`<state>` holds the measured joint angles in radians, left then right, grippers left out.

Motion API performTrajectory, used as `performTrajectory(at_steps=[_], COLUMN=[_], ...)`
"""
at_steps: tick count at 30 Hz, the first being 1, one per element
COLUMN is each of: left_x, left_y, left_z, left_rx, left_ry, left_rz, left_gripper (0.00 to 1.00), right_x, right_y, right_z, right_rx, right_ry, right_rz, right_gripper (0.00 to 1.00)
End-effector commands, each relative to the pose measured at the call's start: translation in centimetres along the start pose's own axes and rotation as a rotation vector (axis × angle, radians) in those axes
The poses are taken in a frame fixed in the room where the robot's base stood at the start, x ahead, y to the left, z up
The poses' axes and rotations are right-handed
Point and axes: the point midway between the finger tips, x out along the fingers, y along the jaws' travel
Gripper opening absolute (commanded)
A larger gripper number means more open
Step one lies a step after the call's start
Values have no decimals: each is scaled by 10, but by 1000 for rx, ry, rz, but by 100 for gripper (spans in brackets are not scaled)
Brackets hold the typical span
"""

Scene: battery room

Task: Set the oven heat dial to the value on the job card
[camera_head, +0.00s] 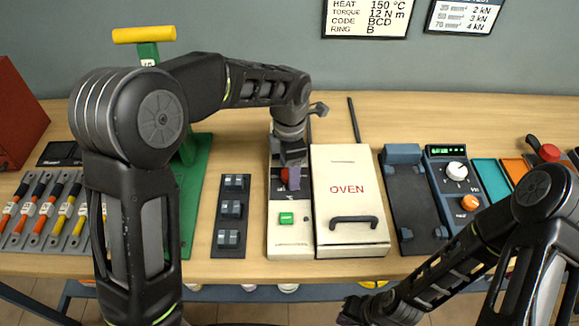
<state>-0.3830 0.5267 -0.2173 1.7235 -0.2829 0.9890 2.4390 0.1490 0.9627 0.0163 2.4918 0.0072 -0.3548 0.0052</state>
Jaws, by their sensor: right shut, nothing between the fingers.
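The job card (366,18) on the back wall reads HEAT 150 °C. The white oven (347,218) has a red OVEN label and a dark handle on its lid. Its narrow control panel (290,245) is on its left side, with a green button (287,218) near the front. My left gripper (291,180) points down over the panel's upper part. A bit of red shows at its fingertips, probably the heat dial; the gripper hides most of it and the scale. I cannot tell whether the fingers grip it. My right gripper (356,311) is shut and empty, low in front of the table.
A dark block with several grey switches (231,211) stands left of the panel. A green stand (200,185) and several coloured-handled tools (40,208) are further left. Right of the oven are a dark fixture (404,195) and a blue unit with knobs (455,190).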

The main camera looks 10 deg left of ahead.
Motion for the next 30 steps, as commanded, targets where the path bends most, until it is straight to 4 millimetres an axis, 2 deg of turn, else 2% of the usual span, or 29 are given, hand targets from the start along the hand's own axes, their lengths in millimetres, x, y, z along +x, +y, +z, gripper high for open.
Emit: performTrajectory(at_steps=[7,27,30], left_x=[1,0,0], left_y=[0,0,0], left_z=[0,0,0], left_rx=[0,-1,-1], left_ry=[0,-1,-1], left_rz=[0,1,1], left_gripper=[59,4,0], right_x=[0,0,0], right_y=[0,0,0], right_z=[0,0,0], right_rx=[0,0,0], right_ry=[0,0,0], right_rz=[0,0,0], right_gripper=[0,0,0])
